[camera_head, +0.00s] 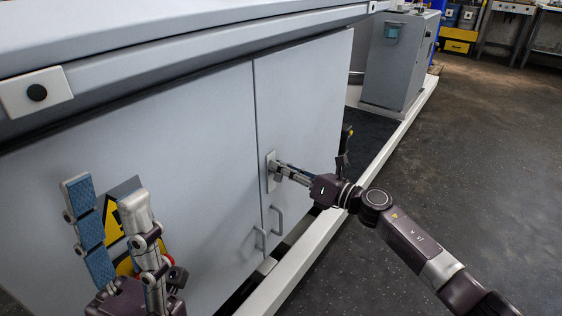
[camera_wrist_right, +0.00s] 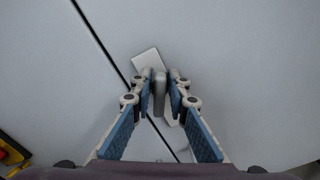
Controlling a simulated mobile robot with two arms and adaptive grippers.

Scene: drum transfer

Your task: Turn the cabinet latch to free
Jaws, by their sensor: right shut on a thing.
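The cabinet latch (camera_head: 271,171) is a pale plate with a grey handle, mounted on the right door beside the seam. In the right wrist view, the latch handle (camera_wrist_right: 160,95) stands between the blue-padded fingers of my right gripper (camera_wrist_right: 161,84). That gripper is shut on the handle, and its fingertips hide part of the plate. In the head view, my right gripper (camera_head: 284,171) reaches the latch from the right. My left gripper (camera_head: 106,192) is open and empty, in front of the left door at the lower left.
The grey cabinet (camera_head: 190,140) has two closed doors with two bar handles (camera_head: 277,219) below the latch. A yellow warning sign (camera_head: 118,230) is partly hidden behind my left gripper. A white ledge (camera_head: 290,275) runs along the cabinet foot. Dark floor at the right is clear.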

